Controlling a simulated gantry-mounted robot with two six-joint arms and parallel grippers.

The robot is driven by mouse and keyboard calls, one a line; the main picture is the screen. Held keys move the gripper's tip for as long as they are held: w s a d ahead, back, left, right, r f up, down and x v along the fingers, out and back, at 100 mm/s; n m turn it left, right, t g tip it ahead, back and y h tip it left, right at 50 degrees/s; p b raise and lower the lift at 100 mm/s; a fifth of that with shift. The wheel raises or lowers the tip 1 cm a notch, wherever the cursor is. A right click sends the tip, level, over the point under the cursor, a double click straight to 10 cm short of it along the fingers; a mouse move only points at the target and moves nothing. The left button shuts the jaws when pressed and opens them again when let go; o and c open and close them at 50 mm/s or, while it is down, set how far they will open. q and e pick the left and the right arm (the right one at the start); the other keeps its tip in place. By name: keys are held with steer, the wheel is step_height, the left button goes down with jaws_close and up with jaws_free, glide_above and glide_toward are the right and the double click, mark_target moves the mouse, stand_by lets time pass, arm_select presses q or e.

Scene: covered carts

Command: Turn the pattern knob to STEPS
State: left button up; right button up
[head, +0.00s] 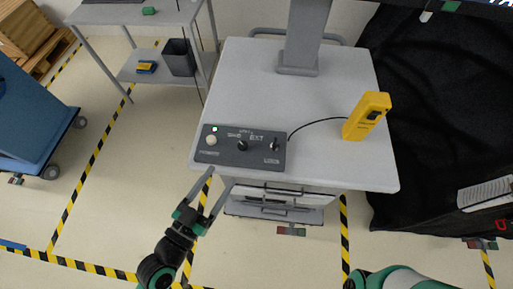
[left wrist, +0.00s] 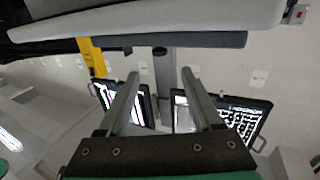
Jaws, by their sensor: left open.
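A dark control panel (head: 240,148) lies at the front left of the grey cart's top in the head view. Near its middle is a black knob (head: 243,146) with small white labels around its upper side. The labels are too small to read surely, and I cannot tell where the knob points. A second black knob (head: 274,146) is at the panel's right, and a pale button (head: 211,140) below a lit green lamp is at its left. My left gripper (head: 220,177) is open and empty, just in front of the panel's left part, apart from the knob. My right gripper is out of view.
A yellow handheld box (head: 367,116) with a black cable stands on the cart top (head: 335,75) at right. A monitor post (head: 302,40) rises at the back. A black covered cart (head: 430,120) is at right. The left wrist view shows two screens (left wrist: 220,115) beyond my fingers.

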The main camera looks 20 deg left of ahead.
mark_target(240, 148)
arm_select(q)
steer(key=w, duration=0.4)
steer(key=w+d, duration=0.1)
steer(key=w, duration=0.2)
steer(key=w+d, duration=0.1)
steer(key=w, duration=0.3)
steer(key=shift+w+d+p, duration=0.1)
steer(key=shift+w+p, duration=0.25)
